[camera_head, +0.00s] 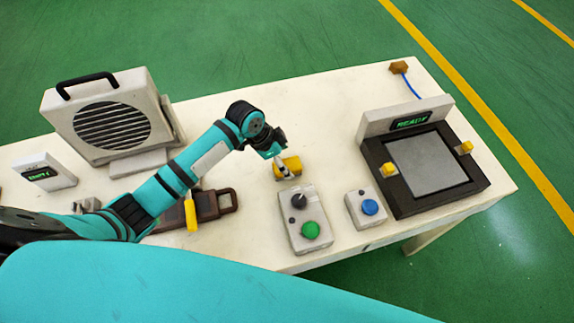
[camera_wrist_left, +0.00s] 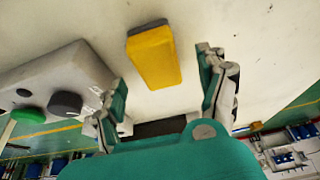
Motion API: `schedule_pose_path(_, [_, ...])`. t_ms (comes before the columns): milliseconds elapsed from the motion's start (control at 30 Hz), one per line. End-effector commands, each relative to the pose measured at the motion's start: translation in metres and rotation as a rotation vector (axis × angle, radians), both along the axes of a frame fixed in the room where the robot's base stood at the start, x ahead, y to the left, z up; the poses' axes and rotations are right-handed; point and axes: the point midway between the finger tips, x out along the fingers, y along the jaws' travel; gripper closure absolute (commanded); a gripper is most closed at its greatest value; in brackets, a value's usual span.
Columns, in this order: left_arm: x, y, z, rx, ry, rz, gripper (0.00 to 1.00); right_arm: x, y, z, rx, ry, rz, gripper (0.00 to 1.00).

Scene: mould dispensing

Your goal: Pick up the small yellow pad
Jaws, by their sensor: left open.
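The small yellow pad (camera_head: 291,164) lies on the white table, just beyond the box with the green button. In the left wrist view the pad (camera_wrist_left: 154,58) shows as a yellow block with a dark grey strip along its far edge. My left gripper (camera_head: 283,165) is at the pad in the head view, partly in front of it. In the left wrist view the left gripper (camera_wrist_left: 165,85) is open, with the pad showing between and beyond its fingers. I cannot tell whether a finger touches it. My right gripper is not in view.
A control box with a green button (camera_head: 311,230) stands close in front of the pad. A blue-button box (camera_head: 369,208) and a black-framed plate (camera_head: 477,186) are to the right. A speaker-like unit (camera_head: 110,127) and a brown tray (camera_head: 227,200) are to the left. Table beyond the pad is clear.

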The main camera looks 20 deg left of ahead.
Motion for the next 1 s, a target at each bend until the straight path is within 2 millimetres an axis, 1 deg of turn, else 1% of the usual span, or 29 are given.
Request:
schedule_pose_path(33, [-0.001,-0.004,-0.005,-0.002,0.004,0.0,0.25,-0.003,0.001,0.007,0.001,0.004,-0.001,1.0])
schedule_pose_path(67, [-0.001,-0.005,-0.009,-0.002,0.004,0.0,0.25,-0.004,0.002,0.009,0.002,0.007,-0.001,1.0])
schedule_pose_path(100, [0.002,-0.007,-0.016,-0.002,0.002,0.001,0.25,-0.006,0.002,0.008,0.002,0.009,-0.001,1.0])
schedule_pose_path(200, [0.004,-0.009,-0.026,0.0,0.0,0.0,0.25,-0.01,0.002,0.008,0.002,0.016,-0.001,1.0])
schedule_pose_path(300, [0.005,-0.01,-0.029,0.001,-0.001,-0.001,0.25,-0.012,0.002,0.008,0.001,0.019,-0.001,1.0])
schedule_pose_path(467, [0.005,-0.01,-0.029,0.001,-0.002,0.0,0.25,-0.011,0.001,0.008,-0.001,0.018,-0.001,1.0])
schedule_pose_path(567, [0.005,-0.01,-0.029,0.001,-0.002,0.0,0.35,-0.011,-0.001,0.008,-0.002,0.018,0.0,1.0])
schedule_pose_path(933, [0.005,-0.01,-0.029,0.001,-0.001,-0.001,0.84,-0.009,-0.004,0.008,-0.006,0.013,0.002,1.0])
schedule_pose_path(967, [0.005,-0.01,-0.029,0.001,-0.001,-0.001,0.87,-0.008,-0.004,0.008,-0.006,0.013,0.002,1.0])
schedule_pose_path(1000, [0.005,-0.01,-0.029,0.0,-0.002,0.0,0.87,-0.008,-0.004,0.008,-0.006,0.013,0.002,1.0])
